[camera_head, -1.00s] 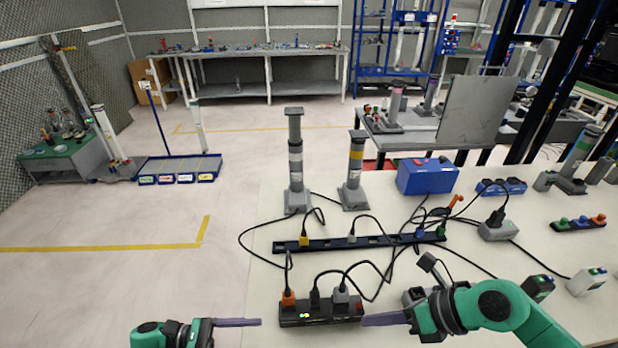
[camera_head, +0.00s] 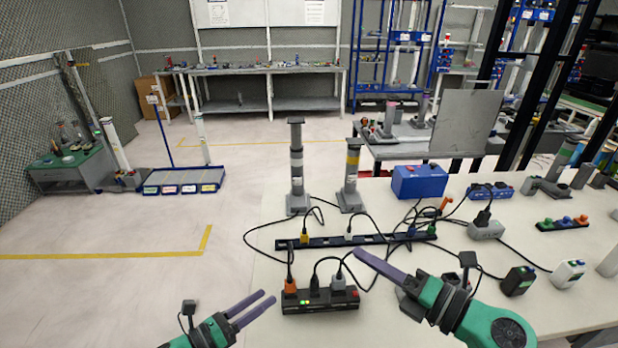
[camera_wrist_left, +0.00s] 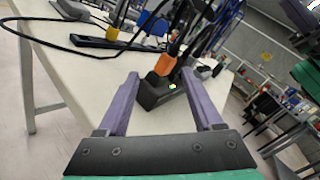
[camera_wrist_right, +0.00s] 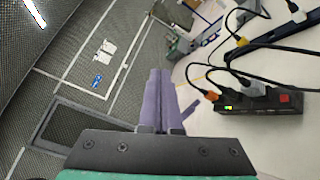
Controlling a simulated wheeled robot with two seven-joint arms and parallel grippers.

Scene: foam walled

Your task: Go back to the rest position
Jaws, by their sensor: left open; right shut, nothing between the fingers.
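My left gripper (camera_head: 268,304) is at the lower left of the head view, off the table's left edge, with its purple fingers parted and nothing between them. In the left wrist view its fingers (camera_wrist_left: 158,90) frame the power strip at a distance. My right gripper (camera_head: 362,256) is over the table, to the right of the power strip, with its fingers together and tilted up to the left. In the right wrist view its fingers (camera_wrist_right: 158,75) are pressed together and empty.
A black power strip (camera_head: 322,307) with an orange, a black and a grey plug lies on the white table (camera_head: 540,250). A long black socket rail (camera_head: 350,240), loose cables, a blue box (camera_head: 419,181) and two grey posts stand behind.

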